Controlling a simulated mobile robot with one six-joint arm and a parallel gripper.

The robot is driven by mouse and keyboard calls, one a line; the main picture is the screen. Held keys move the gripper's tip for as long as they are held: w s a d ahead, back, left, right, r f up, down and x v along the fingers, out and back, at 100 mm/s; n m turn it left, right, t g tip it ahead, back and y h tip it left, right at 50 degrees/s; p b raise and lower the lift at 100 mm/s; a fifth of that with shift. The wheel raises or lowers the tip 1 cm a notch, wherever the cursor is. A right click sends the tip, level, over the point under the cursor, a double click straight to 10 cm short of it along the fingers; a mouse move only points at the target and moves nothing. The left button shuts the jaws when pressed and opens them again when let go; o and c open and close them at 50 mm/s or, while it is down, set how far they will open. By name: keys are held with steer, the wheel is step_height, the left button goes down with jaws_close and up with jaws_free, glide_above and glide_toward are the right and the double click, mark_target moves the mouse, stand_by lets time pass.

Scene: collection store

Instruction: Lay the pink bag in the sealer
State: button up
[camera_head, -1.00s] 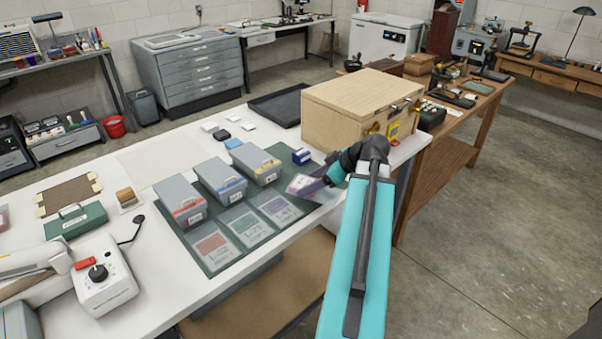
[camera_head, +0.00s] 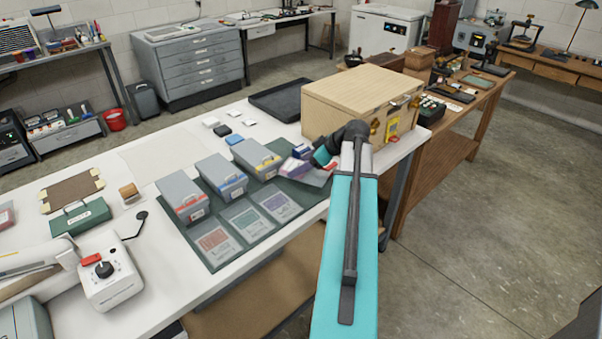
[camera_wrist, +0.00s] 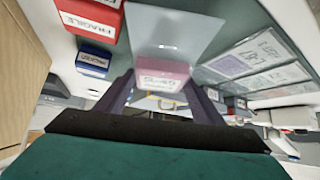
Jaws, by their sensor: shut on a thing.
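My gripper (camera_head: 316,160) is shut on the pink bag, a clear pouch with a pink labelled lower part, seen between the fingers in the wrist view (camera_wrist: 163,75). In the head view it is small and blurred, by the right end of the green mat; I cannot tell whether it touches the mat. A white machine (camera_head: 110,278) with a black knob, a red part and a long bar reaching left stands at the table's left; it looks like the sealer. My gripper is far to its right.
Red, green and purple bags (camera_head: 278,202) lie on the green mat (camera_head: 212,259). Grey boxes (camera_head: 220,176) stand behind them. A wooden case (camera_head: 345,92) is close beyond my gripper. A black tray (camera_head: 279,100) lies behind. A green box (camera_head: 78,217) stands near the machine.

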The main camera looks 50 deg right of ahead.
steer(key=shift+f+p, duration=0.8)
steer(key=shift+f, duration=0.95)
steer(key=shift+f, duration=0.15)
steer(key=o, duration=1.2)
steer(key=shift+c, duration=0.2)
steer(key=shift+r, duration=0.2)
steer(key=shift+s, duration=0.1)
steer(key=shift+b+v, duration=1.8)
steer(key=shift+v, duration=4.1)
steer(key=shift+c, duration=0.2)
